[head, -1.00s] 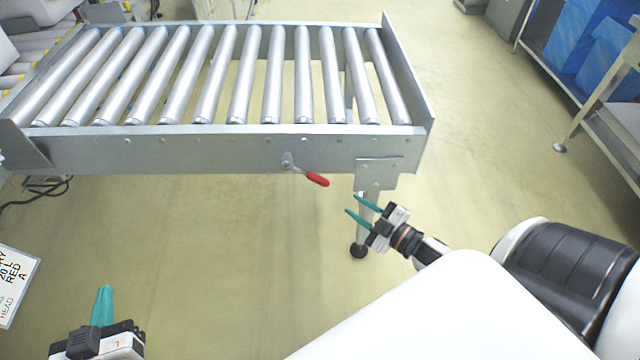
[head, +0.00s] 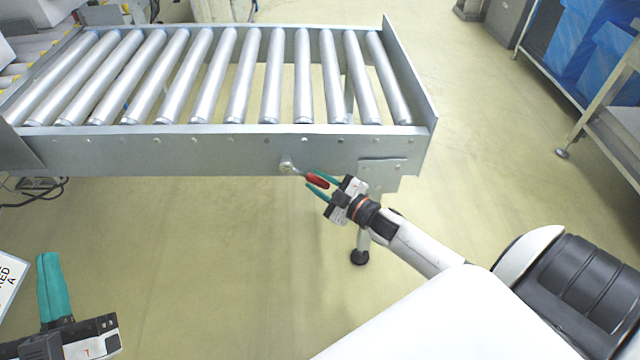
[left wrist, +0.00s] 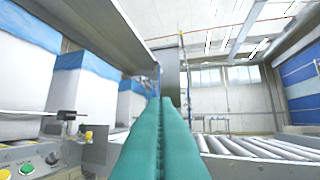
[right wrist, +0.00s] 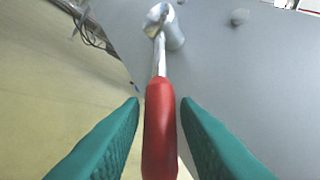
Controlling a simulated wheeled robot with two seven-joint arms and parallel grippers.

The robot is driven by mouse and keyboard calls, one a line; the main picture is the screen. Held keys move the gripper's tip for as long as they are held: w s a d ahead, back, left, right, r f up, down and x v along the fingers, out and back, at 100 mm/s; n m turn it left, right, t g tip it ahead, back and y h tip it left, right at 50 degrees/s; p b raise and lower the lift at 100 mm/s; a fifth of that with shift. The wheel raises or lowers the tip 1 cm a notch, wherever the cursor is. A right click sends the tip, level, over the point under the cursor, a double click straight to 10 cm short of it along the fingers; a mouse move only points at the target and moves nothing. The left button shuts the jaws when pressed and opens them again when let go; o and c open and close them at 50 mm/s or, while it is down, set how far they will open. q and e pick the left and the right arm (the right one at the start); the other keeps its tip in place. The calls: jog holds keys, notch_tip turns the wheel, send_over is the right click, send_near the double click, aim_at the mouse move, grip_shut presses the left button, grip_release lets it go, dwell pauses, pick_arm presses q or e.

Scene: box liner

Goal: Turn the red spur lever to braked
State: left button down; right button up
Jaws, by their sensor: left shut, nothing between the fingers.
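The red spur lever (head: 316,181) sticks out from a silver pivot (head: 287,167) on the conveyor's side rail and slants down to the right. My right gripper (head: 314,187) is open, with its teal fingers at the lever's red handle. In the right wrist view the red handle (right wrist: 160,130) runs between the two fingers (right wrist: 160,145), with a gap on each side. The pivot (right wrist: 163,25) shows at the top there. My left gripper (head: 50,258) is shut and empty at the lower left, away from the lever. Its closed fingers fill the middle of the left wrist view (left wrist: 160,110).
The roller conveyor (head: 200,155) spans the upper left, with a leg (head: 361,240) behind my right arm. A white sign (head: 10,280) stands at the left edge. Floor in front is clear.

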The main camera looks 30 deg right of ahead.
jog(key=shift+c, duration=0.4)
grip_shut()
pick_arm(q)
jog(key=shift+s+r, duration=0.1)
pick_arm(e)
jog(key=shift+f, duration=0.1)
